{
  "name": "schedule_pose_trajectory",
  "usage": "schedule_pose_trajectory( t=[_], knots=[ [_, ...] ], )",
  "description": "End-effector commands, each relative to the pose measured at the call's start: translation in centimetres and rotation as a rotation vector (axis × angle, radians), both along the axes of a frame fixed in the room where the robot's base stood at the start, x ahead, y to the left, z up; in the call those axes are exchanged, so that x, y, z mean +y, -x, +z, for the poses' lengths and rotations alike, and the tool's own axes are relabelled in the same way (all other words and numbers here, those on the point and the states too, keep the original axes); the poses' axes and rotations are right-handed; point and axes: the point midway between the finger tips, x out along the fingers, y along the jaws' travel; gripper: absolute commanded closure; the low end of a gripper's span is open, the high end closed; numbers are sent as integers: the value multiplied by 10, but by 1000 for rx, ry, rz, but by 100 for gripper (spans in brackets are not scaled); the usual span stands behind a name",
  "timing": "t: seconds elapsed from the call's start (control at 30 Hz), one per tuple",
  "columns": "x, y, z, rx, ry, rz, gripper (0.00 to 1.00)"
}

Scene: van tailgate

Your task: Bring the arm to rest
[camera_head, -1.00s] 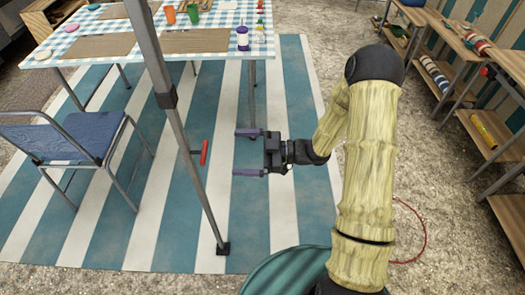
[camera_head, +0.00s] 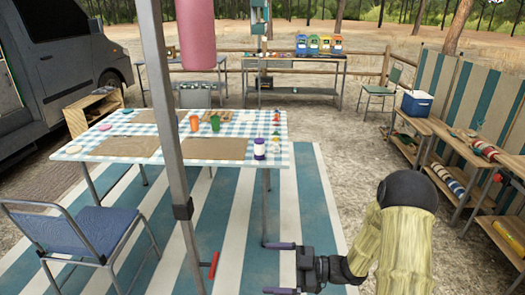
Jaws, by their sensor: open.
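My gripper (camera_head: 283,268) shows at the bottom of the head view, right of a grey pole. Its two purple fingers are apart and point left, with nothing between them. My pale yellow arm reaches in from the bottom right, bent at a dark joint. The gripper hangs above the blue-and-white striped mat (camera_head: 236,222), in front of the checked table (camera_head: 275,155). The lower part of the arm is cut off by the picture's edge.
The grey pole (camera_head: 172,130) with a red handle (camera_head: 214,265) stands close left of the gripper. A blue chair (camera_head: 95,232) is at the left. Wooden shelves (camera_head: 455,160) line the right side. Gravel between mat and shelves is clear.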

Motion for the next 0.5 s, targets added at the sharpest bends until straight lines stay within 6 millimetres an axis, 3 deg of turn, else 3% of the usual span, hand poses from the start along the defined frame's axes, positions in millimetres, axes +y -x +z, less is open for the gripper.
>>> schedule_pose_trajectory(
  t=[0.27, 0.4, 0.5],
  knots=[
    [-5, -47, -2, 20, 300, -290, 0],
    [-27, -69, 0, 79, 485, -512, 0],
    [-47, -74, 5, 146, 595, -668, 0]
  ],
)
